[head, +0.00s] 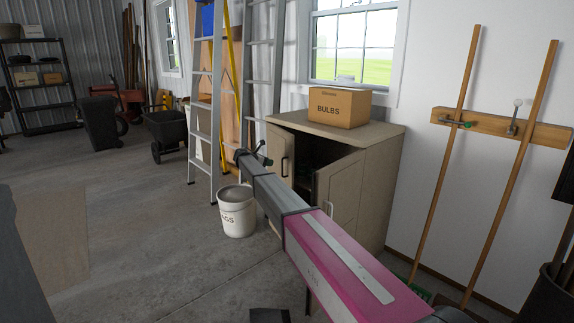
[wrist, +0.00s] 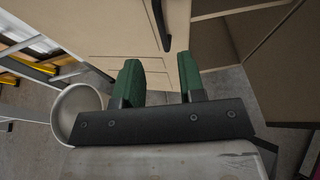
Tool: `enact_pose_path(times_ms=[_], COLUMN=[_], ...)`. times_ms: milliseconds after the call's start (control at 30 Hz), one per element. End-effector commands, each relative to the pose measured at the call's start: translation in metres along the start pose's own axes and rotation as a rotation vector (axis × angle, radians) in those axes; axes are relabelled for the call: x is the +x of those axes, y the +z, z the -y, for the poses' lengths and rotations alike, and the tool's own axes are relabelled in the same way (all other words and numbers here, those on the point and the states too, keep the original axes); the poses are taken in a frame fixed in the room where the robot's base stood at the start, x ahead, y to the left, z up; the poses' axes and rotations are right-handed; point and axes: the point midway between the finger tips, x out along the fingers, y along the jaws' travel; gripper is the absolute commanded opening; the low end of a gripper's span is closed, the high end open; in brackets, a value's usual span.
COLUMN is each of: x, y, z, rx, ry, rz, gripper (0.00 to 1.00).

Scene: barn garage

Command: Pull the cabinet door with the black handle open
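The tan cabinet (head: 375,165) has a left door (head: 279,148) with a black handle (head: 284,166).
The cabinet's right door (head: 340,192), with a pale handle, stands open and shows a dark interior. A white bucket (head: 237,212) stands on the floor beside my arm. A ladder (head: 205,100) is left of the cabinet. A BULBS box (head: 338,107) sits on top.

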Motion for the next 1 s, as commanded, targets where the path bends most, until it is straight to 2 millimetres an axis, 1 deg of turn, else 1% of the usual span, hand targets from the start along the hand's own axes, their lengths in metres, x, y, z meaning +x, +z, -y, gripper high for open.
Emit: enact_pose_path(times_ms=[167,267,367,600,733,833,1000], x=[0.01,0.021,0.036,0.079,0.097,0.105,0.108], y=[0.0,0.0,-0.001,0.0,0.0,0.0,0.0], z=[0.0,0.0,-0.001,-0.001,-0.001,0.0,0.0], rx=[0.0,0.001,0.0,0.0,0.001,0.001,0.001], ry=[-0.001,-0.001,-0.001,-0.001,-0.001,0.0,0.0], rz=[0.0,0.0,0.0,0.0,0.0,0.0,0.0], gripper=[0.37,0.37,0.37,0.37,0.37,0.37,0.37])
